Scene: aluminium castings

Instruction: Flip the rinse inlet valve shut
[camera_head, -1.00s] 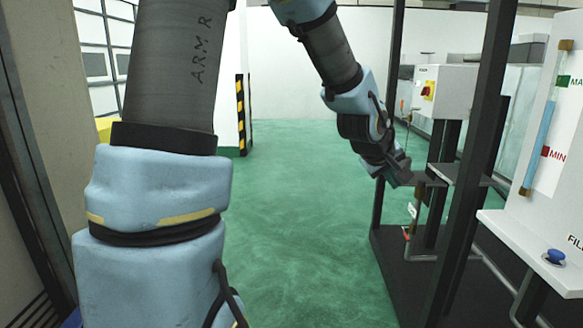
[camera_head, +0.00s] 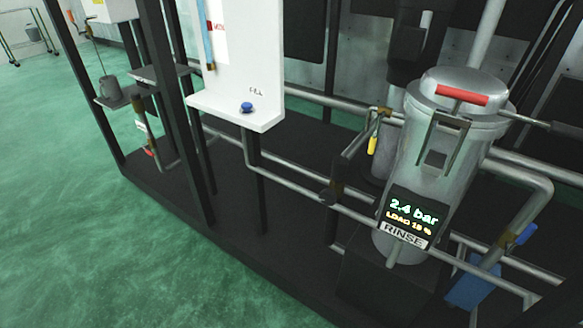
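A grey metal rinse canister (camera_head: 440,150) stands at the right, with a display (camera_head: 412,212) reading "2.4 bar" and "LOAD", and a RINSE label (camera_head: 404,235) under it. Its lid carries a red handle (camera_head: 462,95). To its left a brass valve on the pipework has a yellow lever (camera_head: 372,144) hanging down. To its right another brass fitting has a blue lever (camera_head: 524,234). No label marks which of these is the rinse inlet valve. My gripper is out of view.
A white panel (camera_head: 236,95) marked FILL with a blue knob (camera_head: 246,107) stands left of the canister. Grey pipes (camera_head: 300,187) run along the black skid base (camera_head: 240,230). Black posts (camera_head: 175,110) stand at the left. The green floor (camera_head: 90,240) is clear at lower left.

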